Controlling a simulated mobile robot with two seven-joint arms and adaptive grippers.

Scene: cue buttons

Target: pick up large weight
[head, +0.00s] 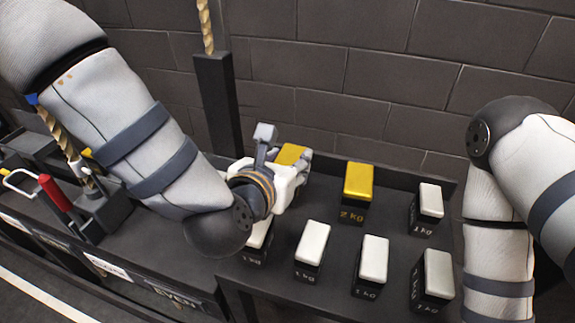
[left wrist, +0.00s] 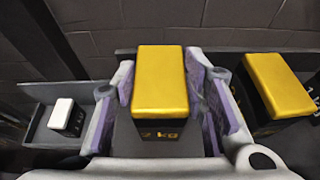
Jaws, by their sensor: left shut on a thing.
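Two large weights with yellow tops and dark bodies are at the back of the dark tray table. My left gripper (head: 292,166) is shut on one large weight (head: 290,154), which it partly hides in the head view. In the left wrist view this weight (left wrist: 160,82) sits between the two fingers, its "2 kg" label showing. I cannot tell whether it touches the table. The other large weight (head: 357,182), also marked 2 kg, stands upright to its right, free of the gripper; it also shows in the left wrist view (left wrist: 280,86). My right gripper is out of view.
Several small white-topped 1 kg weights (head: 313,240) stand on the table (head: 285,285), in front and at the right. A dark post (head: 216,100) with a gold spiral rod rises behind. A red-handled tool (head: 55,192) is at left. A block wall (head: 400,80) closes the back.

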